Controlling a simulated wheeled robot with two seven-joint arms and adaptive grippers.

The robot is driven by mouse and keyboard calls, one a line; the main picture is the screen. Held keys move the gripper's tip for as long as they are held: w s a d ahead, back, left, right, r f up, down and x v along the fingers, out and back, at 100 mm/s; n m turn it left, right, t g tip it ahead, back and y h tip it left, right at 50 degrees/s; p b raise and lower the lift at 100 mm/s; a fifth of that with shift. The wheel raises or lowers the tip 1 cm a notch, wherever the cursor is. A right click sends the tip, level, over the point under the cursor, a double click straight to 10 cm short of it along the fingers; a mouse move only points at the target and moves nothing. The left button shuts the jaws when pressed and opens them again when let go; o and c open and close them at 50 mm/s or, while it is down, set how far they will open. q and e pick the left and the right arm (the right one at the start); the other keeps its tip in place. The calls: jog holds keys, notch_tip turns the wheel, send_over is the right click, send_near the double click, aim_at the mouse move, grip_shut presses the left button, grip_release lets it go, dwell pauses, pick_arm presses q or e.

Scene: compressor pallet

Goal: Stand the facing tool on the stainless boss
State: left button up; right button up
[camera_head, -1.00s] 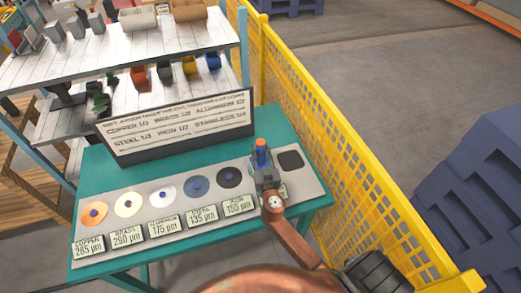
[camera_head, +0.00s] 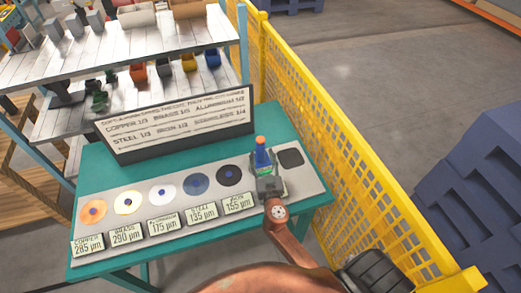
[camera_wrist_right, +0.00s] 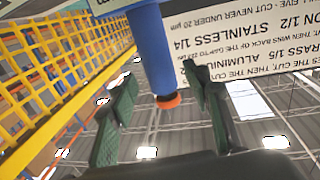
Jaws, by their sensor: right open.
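The facing tool (camera_head: 262,155) is a blue cylinder with an orange end, upright in the head view, right of the iron disc in the row. The stainless boss is not clearly visible; my gripper and the tool cover that place, so the tool's foot contact is hidden. My right gripper (camera_head: 266,178) is in front of the tool, its jaws open. In the right wrist view the tool (camera_wrist_right: 157,50) shows with its orange end between the spread green fingers (camera_wrist_right: 162,105), with a gap on each side. My left gripper is not in view.
Labelled discs (camera_head: 196,184) line the grey plate on the teal table (camera_head: 87,170). A sign board (camera_head: 175,128) stands behind. A yellow mesh fence (camera_head: 335,150) runs close along the right.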

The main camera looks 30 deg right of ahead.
jog(key=b+v, duration=0.1)
jog(key=v, duration=0.6)
jog(key=shift+s, duration=0.25)
